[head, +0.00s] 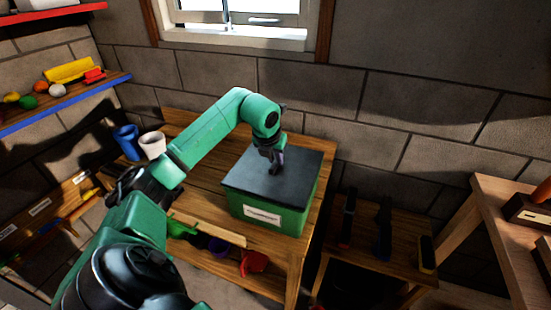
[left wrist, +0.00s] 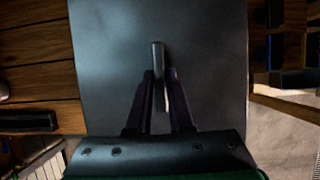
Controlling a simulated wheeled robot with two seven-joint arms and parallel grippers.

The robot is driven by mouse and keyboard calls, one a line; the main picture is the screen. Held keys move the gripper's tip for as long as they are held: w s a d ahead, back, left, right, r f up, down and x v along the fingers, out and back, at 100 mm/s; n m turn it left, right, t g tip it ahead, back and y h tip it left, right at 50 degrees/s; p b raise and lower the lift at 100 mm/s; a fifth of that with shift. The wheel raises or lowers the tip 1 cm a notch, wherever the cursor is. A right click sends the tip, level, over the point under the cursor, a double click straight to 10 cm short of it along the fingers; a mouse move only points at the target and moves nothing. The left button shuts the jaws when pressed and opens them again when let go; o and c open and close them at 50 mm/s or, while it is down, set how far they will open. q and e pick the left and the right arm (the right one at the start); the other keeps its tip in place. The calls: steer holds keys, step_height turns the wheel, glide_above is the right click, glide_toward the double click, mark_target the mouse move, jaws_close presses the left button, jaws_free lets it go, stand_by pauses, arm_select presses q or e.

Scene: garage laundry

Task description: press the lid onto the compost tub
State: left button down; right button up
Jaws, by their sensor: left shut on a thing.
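The compost tub (head: 270,213) is a green box with a white label on its front, standing on the wooden table. The dark grey flat lid (head: 297,170) lies over its top and covers the opening; I cannot tell if it is fully seated. My left gripper (head: 273,163) reaches down to the middle of the lid. In the left wrist view, its fingers (left wrist: 159,82) are shut on the lid's upright grey handle (left wrist: 158,57), and the lid (left wrist: 110,50) fills the middle. The handle is mostly hidden by the gripper in the head view. My right gripper is not in view.
A blue cup (head: 127,141) and a whitish cup (head: 152,145) stand on the table (head: 199,181) left of the tub. A light wooden strip (head: 207,229) and a red scoop-like thing (head: 254,262) are at the front. A lower bench (head: 365,251) stands to the right.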

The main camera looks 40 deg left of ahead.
arm_select(q)
steer(key=shift+f, duration=0.2)
stand_by(0.3)
steer(key=shift+f+b, duration=0.2)
steer(key=shift+b, duration=0.1)
steer(key=c, duration=0.7)
jaws_free()
steer(key=shift+c, duration=0.2)
steer(key=shift+o, duration=0.3)
steer(key=o, duration=0.4)
steer(key=shift+r, duration=0.1)
